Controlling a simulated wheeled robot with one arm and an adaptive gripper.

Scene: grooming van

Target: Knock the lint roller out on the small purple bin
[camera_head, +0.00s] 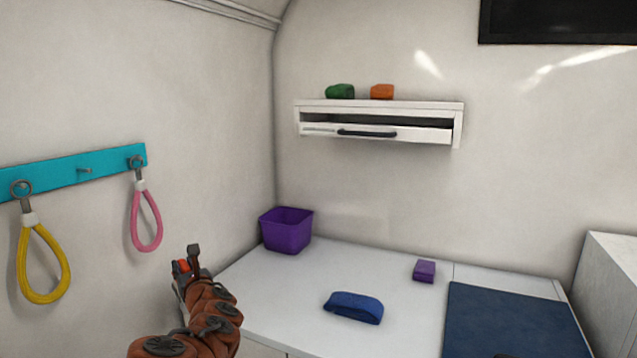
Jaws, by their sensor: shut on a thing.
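The small purple bin (285,231) stands open and upright at the back left corner of the white counter. My gripper (187,266) is at the counter's left edge, left of the bin, lower in the picture and apart from it. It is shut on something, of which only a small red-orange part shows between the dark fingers. The rest is hidden, and I cannot tell whether it is the lint roller. No lint roller shows clearly elsewhere.
A blue rounded thing (354,307) and a small purple block (424,271) lie on the counter (330,265) beside a dark blue mat (510,325). A yellow loop (43,265) and pink loop (146,220) hang from a teal rail (70,174). A shelf with a drawer (380,132) is above.

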